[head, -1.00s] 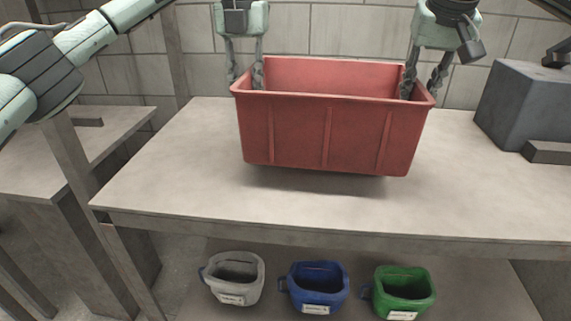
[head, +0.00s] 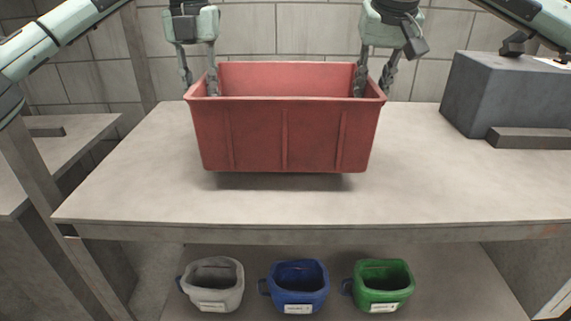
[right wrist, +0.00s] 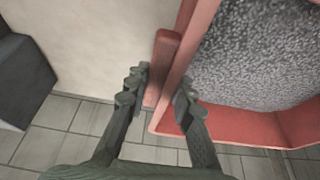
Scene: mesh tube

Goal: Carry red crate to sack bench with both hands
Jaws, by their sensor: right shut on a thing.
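The red crate (head: 285,135) hangs level just above the bench top (head: 430,190), with a shadow under it, in the head view. My left gripper (head: 198,82) has one finger inside and one outside the crate's left wall, gripping it at the rim. My right gripper (head: 373,82) is shut on the right wall in the same way. In the right wrist view, the right fingers (right wrist: 163,85) straddle the red crate wall (right wrist: 178,75). The crate holds grey, speckled contents (right wrist: 255,55). I cannot tell whether this is the sack bench; no sacks show.
A grey block (head: 510,95) with a dark bar (head: 530,138) stands at the bench's right. Grey (head: 213,284), blue (head: 298,286) and green (head: 381,285) bins sit on the shelf below. Another bench (head: 60,150) is at left. A post and block wall stand behind.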

